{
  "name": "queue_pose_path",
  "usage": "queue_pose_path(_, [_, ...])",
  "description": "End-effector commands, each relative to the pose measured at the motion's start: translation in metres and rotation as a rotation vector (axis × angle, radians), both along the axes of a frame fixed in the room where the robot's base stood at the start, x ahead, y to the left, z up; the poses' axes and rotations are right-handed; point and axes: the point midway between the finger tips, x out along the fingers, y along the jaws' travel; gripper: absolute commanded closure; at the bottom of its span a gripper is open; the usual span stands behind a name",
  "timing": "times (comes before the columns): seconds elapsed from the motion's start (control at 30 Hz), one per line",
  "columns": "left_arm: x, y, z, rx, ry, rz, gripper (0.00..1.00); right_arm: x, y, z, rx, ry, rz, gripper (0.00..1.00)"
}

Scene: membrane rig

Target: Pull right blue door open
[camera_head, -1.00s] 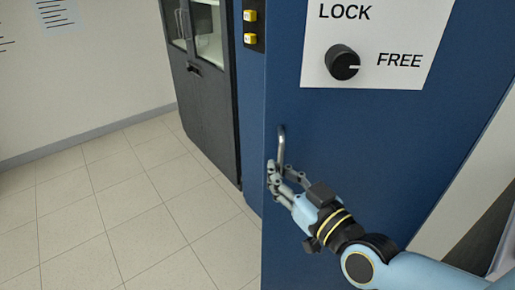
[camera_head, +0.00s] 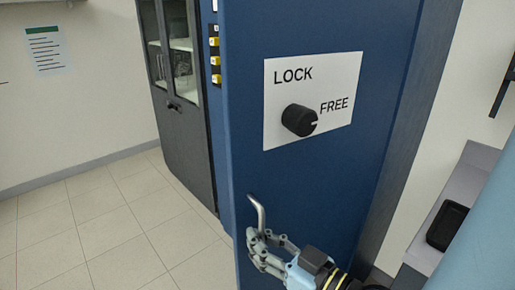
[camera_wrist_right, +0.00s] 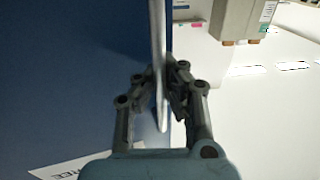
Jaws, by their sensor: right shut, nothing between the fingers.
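The blue door (camera_head: 320,200) fills the middle of the head view and stands at an angle. Its bent metal handle (camera_head: 258,213) is near the left edge, and it also shows as a long bar in the right wrist view (camera_wrist_right: 158,45). My right gripper (camera_head: 256,246) is shut at the handle's lower end. In the right wrist view its fingers lie close around the bar, but they do not grip it. Whether they touch it I cannot tell. A black knob (camera_head: 299,120) on a white LOCK/FREE plate has its mark towards FREE. My left gripper is not in view.
A dark cabinet with glass doors (camera_head: 185,130) stands behind, left of the blue door. Yellow buttons (camera_head: 215,62) line a strip beside it. Tiled floor (camera_head: 110,220) is clear at left. A grey ledge (camera_head: 465,190) with a black tray (camera_head: 447,226) is at right.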

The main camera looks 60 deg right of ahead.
Motion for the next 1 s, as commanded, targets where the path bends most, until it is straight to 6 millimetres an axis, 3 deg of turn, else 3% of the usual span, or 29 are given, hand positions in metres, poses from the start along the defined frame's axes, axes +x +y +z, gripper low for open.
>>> queue_pose_path(0.33, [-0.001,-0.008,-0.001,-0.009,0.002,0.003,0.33,0.0,0.0,0.001,0.001,-0.005,-0.001,1.0])
queue_pose_path(0.6, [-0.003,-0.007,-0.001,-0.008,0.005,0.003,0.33,0.0,0.0,0.001,0.001,-0.003,-0.001,0.66])
queue_pose_path(0.87, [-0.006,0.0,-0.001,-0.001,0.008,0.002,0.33,-0.001,0.0,0.0,0.0,-0.001,0.0,0.66])
queue_pose_path(1.0, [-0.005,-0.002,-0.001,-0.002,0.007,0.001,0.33,-0.013,0.001,-0.001,-0.001,0.002,0.0,0.66])
